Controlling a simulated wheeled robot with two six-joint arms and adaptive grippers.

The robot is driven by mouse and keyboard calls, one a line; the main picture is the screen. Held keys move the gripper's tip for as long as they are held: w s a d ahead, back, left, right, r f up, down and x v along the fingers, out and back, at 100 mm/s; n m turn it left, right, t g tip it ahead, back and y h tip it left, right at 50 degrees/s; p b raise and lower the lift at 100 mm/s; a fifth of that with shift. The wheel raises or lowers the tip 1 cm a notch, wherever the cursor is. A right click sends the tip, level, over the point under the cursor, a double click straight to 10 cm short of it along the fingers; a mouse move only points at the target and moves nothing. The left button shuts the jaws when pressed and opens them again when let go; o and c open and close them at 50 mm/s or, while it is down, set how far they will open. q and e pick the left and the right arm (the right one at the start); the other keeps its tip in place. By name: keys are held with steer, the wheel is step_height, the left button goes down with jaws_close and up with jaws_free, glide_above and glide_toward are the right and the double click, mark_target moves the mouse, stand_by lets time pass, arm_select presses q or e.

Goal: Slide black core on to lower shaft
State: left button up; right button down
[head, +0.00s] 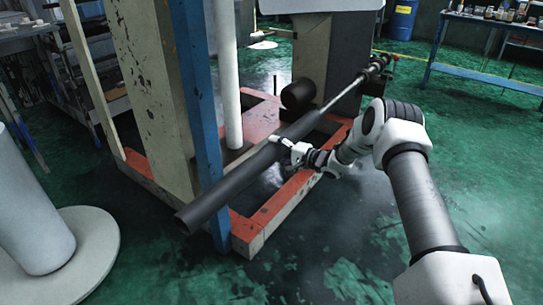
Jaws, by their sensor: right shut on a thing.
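The black core (236,187) is a long dark tube lying slanted from the lower left to the upper right. Its near end sticks out past the blue post. Its far end meets the thin metal lower shaft (345,95), and the two look in line; part of the shaft seems to be inside the core, but the overlap is hidden. My right gripper (290,150) is shut on the core, nearer its far end. My left gripper is not in view.
A blue post (193,100) and a beige column (148,90) stand by the core. The red base frame (275,205) lies below. A dark roller (298,95) sits beside the shaft. A white roll (35,205) stands at left. Green floor is clear at lower middle.

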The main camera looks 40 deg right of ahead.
mark_target(306, 132)
steer(key=w+d+b, duration=0.1)
steer(key=d, duration=0.1)
steer(key=w+d+b, duration=0.1)
steer(key=d+b, duration=0.1)
steer(key=d, duration=0.1)
steer(key=w+d+b, duration=0.1)
steer(key=d, duration=0.2)
steer(key=shift+d+f, duration=0.15)
steer(key=shift+d, duration=0.05)
steer(key=d+b, duration=0.1)
steer(key=b, duration=0.1)
steer(key=w+d+b, duration=0.1)
steer(key=d+b, duration=0.1)
steer(key=b, duration=0.1)
steer(key=d+b, duration=0.1)
steer(key=b, duration=0.1)
steer(key=shift+w+d+f, duration=0.15)
steer(key=shift+w+d, duration=0.2)
steer(key=shift+w, duration=0.05)
steer(key=shift+d+r+b, duration=0.2)
steer(key=shift+r+b, duration=0.05)
steer(key=shift+b, duration=0.25)
steer(key=shift+r, duration=0.15)
